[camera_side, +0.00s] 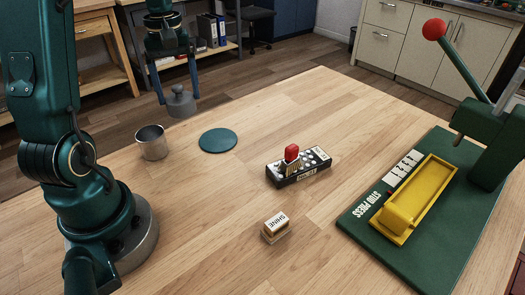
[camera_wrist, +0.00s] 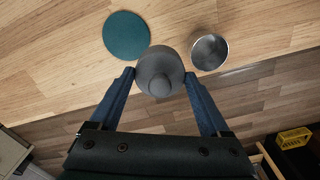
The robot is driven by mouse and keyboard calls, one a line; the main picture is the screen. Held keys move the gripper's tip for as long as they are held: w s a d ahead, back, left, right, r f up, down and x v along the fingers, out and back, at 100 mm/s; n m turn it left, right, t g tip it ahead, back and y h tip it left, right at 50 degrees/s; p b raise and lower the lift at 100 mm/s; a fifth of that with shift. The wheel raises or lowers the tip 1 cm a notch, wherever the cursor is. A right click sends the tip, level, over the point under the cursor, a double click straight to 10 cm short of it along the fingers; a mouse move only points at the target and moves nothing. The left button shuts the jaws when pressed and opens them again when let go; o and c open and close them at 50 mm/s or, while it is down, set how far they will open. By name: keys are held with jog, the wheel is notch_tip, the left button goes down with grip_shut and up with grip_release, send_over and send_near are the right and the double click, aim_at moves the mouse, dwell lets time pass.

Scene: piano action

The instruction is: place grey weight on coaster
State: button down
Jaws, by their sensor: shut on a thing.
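The grey weight (camera_side: 181,103), a squat cylinder with a knob on top, is held upright between the fingers of my gripper (camera_side: 178,94). In the wrist view the weight (camera_wrist: 160,74) sits between the two blue fingertips (camera_wrist: 159,78), over or just past the table's edge. The coaster (camera_side: 218,141) is a flat dark teal disc on the wooden table, bare on top. It lies to the right of the weight in the side view. In the wrist view the coaster (camera_wrist: 126,34) is up and left of the weight.
A metal cup (camera_side: 152,142) stands left of the coaster, and also close to the right fingertip in the wrist view (camera_wrist: 210,51). A black box with a red lever (camera_side: 298,166), a small block (camera_side: 276,227) and a green press with a yellow tray (camera_side: 420,200) stand to the right.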

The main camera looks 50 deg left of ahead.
jog(key=w+d+f, duration=0.1)
jog(key=w, duration=0.1)
jog(key=w+d+f, duration=0.1)
jog(key=d, duration=0.1)
jog(key=w+d+f, duration=0.1)
jog(key=w+f, duration=0.1)
jog(key=shift+w+d+f, duration=0.1)
jog(key=shift+w+d, duration=0.1)
jog(key=shift+w, duration=0.15)
jog(key=shift+f, duration=2.05)
jog(key=shift+f, duration=0.15)
grip_release()
notch_tip(320, 180, up, 12)
jog(key=s+d+r+m+t, duration=0.35)
jog(key=s+d+m, duration=0.3)
jog(key=d, duration=0.35)
jog(key=s+d+f+m+t, duration=0.2)
jog(key=s+d+f+m, duration=0.1)
jog(key=s+d+m, duration=0.2)
jog(key=shift+s+d+m, duration=0.3)
jog(key=shift+s+m, duration=0.55)
jog(key=shift+m, duration=0.1)
